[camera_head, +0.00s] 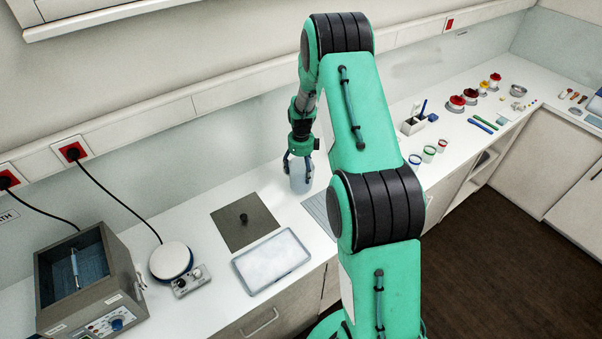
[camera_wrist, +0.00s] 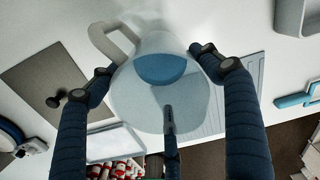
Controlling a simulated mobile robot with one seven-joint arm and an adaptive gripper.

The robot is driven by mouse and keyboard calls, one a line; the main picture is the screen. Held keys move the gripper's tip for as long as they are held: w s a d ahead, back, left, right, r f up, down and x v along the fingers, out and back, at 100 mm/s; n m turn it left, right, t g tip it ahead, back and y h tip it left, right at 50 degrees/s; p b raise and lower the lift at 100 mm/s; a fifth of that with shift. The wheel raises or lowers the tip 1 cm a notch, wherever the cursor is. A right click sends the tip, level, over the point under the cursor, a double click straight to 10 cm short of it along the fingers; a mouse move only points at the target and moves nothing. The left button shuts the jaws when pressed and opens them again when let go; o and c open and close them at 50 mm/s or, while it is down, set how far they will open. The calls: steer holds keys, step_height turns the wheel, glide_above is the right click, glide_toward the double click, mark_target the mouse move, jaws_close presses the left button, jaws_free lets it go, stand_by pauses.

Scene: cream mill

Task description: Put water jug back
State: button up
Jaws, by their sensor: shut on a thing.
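The water jug (camera_head: 300,176) is a pale translucent vessel near the back of the counter, left of my arm. In the wrist view the jug (camera_wrist: 187,107) shows blue water inside and a pale handle at its upper left. My gripper (camera_head: 299,158) points down over the jug, its fingers around the jug's sides. It also shows in the wrist view (camera_wrist: 166,82), shut on the jug. I cannot tell whether the jug's base touches the counter. A grey ribbed mat (camera_head: 318,211) lies just right of the jug, partly hidden by my arm.
A dark square plate with a black knob (camera_head: 244,217) and a white tray (camera_head: 271,262) lie at front left. A round white hotplate (camera_head: 171,260) and a grey water bath (camera_head: 88,280) stand further left.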

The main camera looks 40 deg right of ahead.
steer(key=shift+f, duration=0.85)
steer(key=shift+f, duration=0.2)
steer(key=o, duration=2)
steer(key=shift+c, duration=0.2)
steer(key=shift+r, duration=0.1)
step_height(320, 180, up, 12)
steer(key=shift+r+b, duration=0.1)
steer(key=shift+b, duration=0.5)
